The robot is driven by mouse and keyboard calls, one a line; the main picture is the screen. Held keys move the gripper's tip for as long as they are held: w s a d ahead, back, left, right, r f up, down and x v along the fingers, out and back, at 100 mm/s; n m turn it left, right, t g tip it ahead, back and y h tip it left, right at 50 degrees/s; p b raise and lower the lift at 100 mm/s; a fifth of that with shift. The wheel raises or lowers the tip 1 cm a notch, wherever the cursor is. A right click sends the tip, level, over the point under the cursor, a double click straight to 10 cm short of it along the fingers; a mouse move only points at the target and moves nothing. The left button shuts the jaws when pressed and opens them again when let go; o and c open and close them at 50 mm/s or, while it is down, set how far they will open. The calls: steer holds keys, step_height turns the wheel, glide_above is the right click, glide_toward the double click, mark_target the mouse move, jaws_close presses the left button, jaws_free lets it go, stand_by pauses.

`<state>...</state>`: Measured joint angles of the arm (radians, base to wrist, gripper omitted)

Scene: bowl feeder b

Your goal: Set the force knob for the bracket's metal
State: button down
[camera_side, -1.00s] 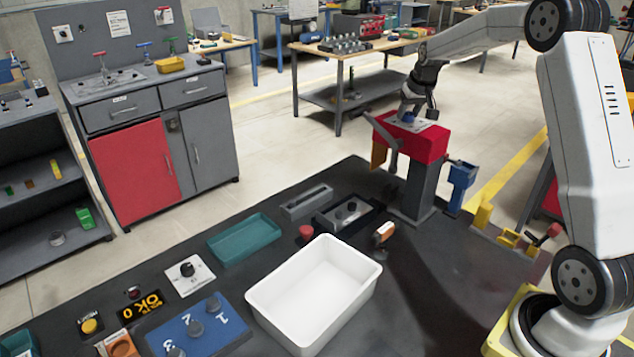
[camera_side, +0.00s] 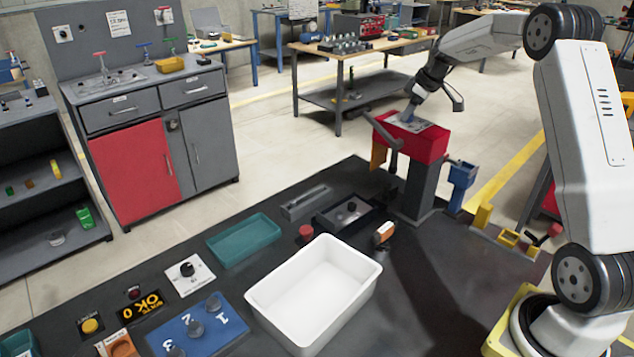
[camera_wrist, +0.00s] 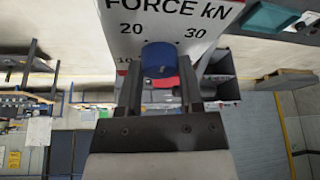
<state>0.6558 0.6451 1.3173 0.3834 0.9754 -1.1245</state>
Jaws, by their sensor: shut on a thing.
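The force knob (camera_wrist: 160,60) is a round blue knob on a white plate (camera_wrist: 123,35) lettered "FORCE kN". Marks 10, 20 and 30 show around it. My gripper (camera_wrist: 159,80) is shut on the knob, one finger at each side. The knob's pointer and exact setting cannot be read. In the side view my gripper (camera_side: 411,112) reaches down, tilted, to the plate on top of the red press head (camera_side: 428,147), which stands on a grey column. I cannot pick out the bracket or its metal for certain.
A white bin (camera_side: 312,290) stands mid-bench with a teal tray (camera_side: 245,240) behind it. A dark tray (camera_side: 350,212) lies left of the press column. The right bench is fairly clear.

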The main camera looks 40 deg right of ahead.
steer(key=n+y, duration=0.1)
steer(key=n, duration=0.2)
steer(key=shift+w+d+n, duration=0.1)
steer(key=shift+n, duration=0.3)
steer(key=shift+n+g+y, duration=0.7)
steer(key=shift+n+y, duration=0.1)
steer(key=shift+n, duration=1.1)
steer(key=shift+c, duration=1.2)
jaws_free()
steer(key=shift+r, duration=0.15)
steer(key=v, duration=0.7)
steer(key=shift+r, duration=0.3)
